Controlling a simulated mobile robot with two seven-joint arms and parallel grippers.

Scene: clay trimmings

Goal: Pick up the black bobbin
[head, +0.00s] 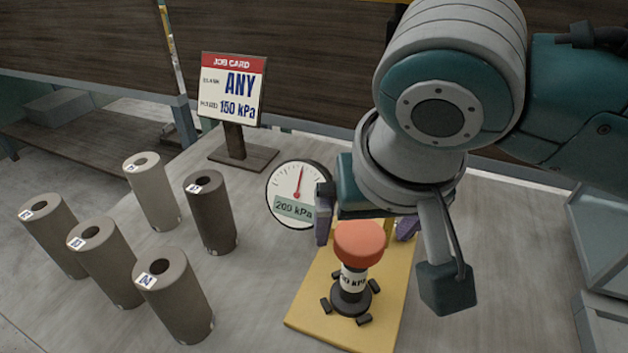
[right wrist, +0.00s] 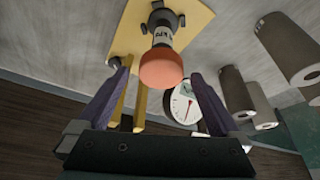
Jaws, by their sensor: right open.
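An orange-red rounded cap (head: 360,242) tops an upright piece with a white kPa label and a black flanged foot (head: 351,299); this foot is the only black spool-like part I see. I cannot tell whether it is a separate bobbin. It stands on a yellow plate (head: 308,318) among small black blocks. My right gripper (head: 364,232) is open, its purple fingers on either side of the cap in the head view. In the right wrist view, the cap (right wrist: 161,70) shows between the spread fingers of the gripper (right wrist: 160,78), with nothing gripped. My left gripper is not in view.
A round gauge (head: 287,183) reading about 209 kPa stands just left of the gripper. A job card (head: 232,88) reads "ANY" and 150 kPa. Several labelled hollow cylinders (head: 172,302) stand at the left. Grey bins (head: 602,225) are at the right edge.

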